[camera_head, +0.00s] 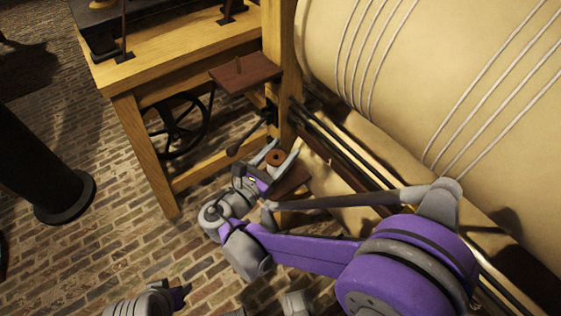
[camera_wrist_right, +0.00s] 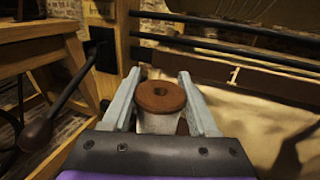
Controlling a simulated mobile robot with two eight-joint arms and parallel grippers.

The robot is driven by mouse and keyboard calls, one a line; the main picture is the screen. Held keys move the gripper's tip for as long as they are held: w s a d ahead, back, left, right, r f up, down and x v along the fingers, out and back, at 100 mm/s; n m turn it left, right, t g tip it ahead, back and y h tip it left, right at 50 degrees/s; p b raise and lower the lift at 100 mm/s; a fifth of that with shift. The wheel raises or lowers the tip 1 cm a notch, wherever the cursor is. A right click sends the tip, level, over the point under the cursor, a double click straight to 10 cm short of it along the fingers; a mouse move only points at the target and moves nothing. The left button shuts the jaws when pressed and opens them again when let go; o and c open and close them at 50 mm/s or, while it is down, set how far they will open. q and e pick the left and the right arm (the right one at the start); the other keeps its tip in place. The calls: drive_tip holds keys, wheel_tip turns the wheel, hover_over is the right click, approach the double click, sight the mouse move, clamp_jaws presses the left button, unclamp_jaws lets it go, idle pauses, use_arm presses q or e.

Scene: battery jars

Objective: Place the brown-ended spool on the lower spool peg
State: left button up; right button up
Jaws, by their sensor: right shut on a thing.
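The brown-ended spool (camera_head: 275,157) is between the fingers of my right gripper (camera_head: 278,153), which is shut on it. In the right wrist view the spool (camera_wrist_right: 161,98) stands upright, with a round brown end with a centre hole on top and a pale body below. A reddish-brown board (camera_head: 292,181) shows just below and right of the gripper. I cannot make out a peg on it, as my gripper and arm cover part of it. A higher brown board (camera_head: 246,75) carries a short upright peg (camera_head: 238,65). My left gripper's fingers cannot be made out.
A wooden frame (camera_head: 150,155) with a dark wheel (camera_head: 178,125) stands to the left. A large pale roller (camera_head: 430,90) wound with cords fills the right. Dark rails (camera_head: 345,145) run beside the gripper. A black column (camera_head: 40,150) stands on the brick floor far left.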

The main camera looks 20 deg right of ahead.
sight(282, 160)
drive_tip(key=shift+f+b, duration=0.55)
drive_tip(key=shift+f, duration=1.15)
drive_tip(key=shift+f, duration=0.15)
drive_tip(key=o, duration=1.3)
